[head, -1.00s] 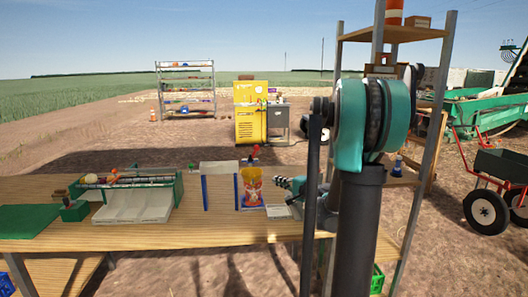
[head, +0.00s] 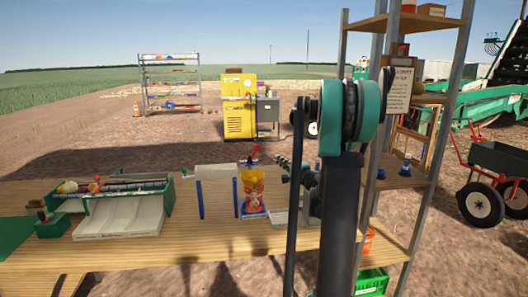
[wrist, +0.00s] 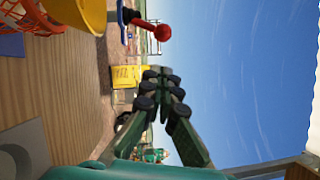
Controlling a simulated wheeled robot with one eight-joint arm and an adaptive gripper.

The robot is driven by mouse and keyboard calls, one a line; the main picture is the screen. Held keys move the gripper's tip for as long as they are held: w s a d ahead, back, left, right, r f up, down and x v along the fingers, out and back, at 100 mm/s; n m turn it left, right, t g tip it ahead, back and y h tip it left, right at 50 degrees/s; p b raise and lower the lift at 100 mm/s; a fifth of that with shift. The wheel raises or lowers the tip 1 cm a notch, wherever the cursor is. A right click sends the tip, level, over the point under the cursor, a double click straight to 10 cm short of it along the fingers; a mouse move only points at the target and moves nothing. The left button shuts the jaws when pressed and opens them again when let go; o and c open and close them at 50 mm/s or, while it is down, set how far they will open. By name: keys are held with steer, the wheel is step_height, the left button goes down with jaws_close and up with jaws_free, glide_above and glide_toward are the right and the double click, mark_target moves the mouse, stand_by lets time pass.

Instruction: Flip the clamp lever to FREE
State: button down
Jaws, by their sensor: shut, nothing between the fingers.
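The clamp lever, with a red knob (head: 255,151), stands at the back of a small fixture on the wooden bench. A yellow ring with orange mesh (head: 252,185) stands in front of the lever. My gripper (head: 283,162) is small and partly hidden behind my arm in the head view, just right of the lever. In the wrist view, my gripper (wrist: 160,75) has its fingers together and empty, apart from the knob. I cannot read any lever marking.
A grey-topped stand with blue legs (head: 216,172) is left of the fixture. A sorting tray (head: 122,215) is farther left on the bench (head: 190,245). A tall shelf rack (head: 418,180) stands close on the right. A yellow cabinet (head: 238,105) stands well behind.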

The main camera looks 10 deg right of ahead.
mark_target(254, 154)
steer(key=shift+w+a, duration=0.1)
steer(key=f+x, duration=0.1)
steer(key=x, duration=0.8)
steer(key=shift+w+a+r, duration=0.15)
steer(key=shift+w+r, duration=0.2)
steer(key=shift+r, duration=0.15)
steer(key=shift+a+r+n, duration=0.2)
steer(key=shift+n, duration=0.1)
